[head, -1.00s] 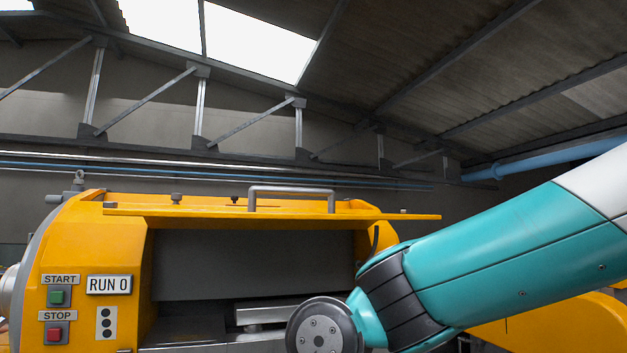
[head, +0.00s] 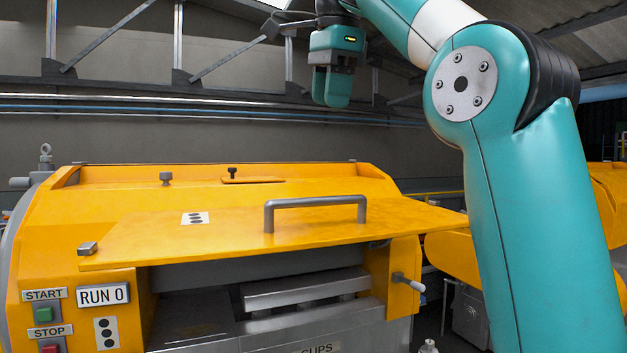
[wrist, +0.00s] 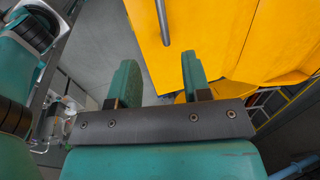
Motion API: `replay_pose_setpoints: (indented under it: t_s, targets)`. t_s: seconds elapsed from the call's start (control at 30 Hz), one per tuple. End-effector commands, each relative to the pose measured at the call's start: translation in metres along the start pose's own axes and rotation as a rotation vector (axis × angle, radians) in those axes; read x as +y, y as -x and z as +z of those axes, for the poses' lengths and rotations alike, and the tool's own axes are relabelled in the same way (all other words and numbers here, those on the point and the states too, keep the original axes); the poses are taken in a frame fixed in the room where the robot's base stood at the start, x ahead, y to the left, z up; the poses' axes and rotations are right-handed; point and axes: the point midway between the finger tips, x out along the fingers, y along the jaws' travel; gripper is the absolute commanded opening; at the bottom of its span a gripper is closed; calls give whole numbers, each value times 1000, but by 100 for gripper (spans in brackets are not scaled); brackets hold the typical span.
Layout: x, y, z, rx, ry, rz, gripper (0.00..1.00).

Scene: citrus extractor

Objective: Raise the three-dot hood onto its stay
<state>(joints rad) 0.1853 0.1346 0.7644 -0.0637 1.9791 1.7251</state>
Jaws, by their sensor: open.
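The three-dot hood (head: 340,225) is a yellow panel with a grey bar handle (head: 315,205) and a three-dot label (head: 195,218). It stands out roughly level over the machine's opening. In the wrist view, the handle (wrist: 162,22) and yellow panel (wrist: 215,35) show beyond the fingers. My gripper (head: 331,88) is open and empty, above and behind the handle in the head picture, apart from it. Its two teal fingers (wrist: 157,80) are spread in the wrist view. I cannot tell whether a stay bears the hood; a small part under its right side is mostly hidden.
A lever with a pale knob (head: 408,283) juts out at the right. The air above the hood is clear around my gripper.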

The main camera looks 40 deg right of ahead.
Motion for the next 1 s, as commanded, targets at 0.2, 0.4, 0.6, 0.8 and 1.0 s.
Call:
replay_pose_setpoints:
  t_s: [0.2, 0.4, 0.6, 0.8, 1.0]
  targets:
    - [2, -26, -1, 1, -2, 4, 44]
    - [2, -65, -1, 1, 1, 5, 44]
    - [2, -116, 0, 0, 4, 3, 44]
    - [2, -155, 0, -1, 4, 0, 44]
    - [1, -170, 0, -1, 3, -2, 44]
